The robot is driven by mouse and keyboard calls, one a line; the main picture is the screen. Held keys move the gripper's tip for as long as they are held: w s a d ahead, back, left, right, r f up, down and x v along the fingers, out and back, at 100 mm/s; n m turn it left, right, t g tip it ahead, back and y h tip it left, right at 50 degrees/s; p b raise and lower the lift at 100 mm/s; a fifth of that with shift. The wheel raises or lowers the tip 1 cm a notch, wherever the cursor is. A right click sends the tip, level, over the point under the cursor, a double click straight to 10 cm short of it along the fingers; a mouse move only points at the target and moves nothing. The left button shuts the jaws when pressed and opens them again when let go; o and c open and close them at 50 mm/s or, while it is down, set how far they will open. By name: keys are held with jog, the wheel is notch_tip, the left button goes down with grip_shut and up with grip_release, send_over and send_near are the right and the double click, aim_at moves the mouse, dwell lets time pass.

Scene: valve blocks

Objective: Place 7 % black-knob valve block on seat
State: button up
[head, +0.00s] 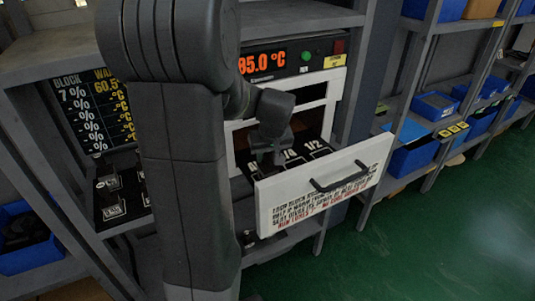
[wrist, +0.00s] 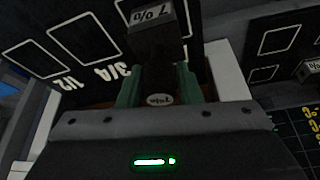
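The 7 % black-knob valve block (wrist: 153,20) is dark, with a grey label on its face. Its round white-marked knob end (wrist: 159,100) shows between the green fingers of my gripper (wrist: 158,88) in the wrist view. The fingers are closed against its sides. In the head view my gripper (head: 268,158) is over the open drawer, toward its left side; the block is too dark there to make out. White-outlined seats (wrist: 82,37) marked 3/4 and 1/2 lie at the left in the wrist view. Whether the block touches a seat, I cannot tell.
The white drawer front (head: 330,185) with a black handle stands open. A black panel (head: 122,192) with blocks is at left, below a readout board (head: 95,110). Another block (wrist: 310,70) shows at right. Green floor is clear.

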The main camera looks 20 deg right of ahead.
jog(key=shift+o, duration=1.3)
jog(key=shift+s+r, duration=0.1)
jog(key=shift+r, duration=0.35)
jog(key=v, duration=1.1)
jog(key=shift+r, duration=0.15)
jog(key=shift+s, duration=0.15)
jog(key=shift+c, duration=0.5)
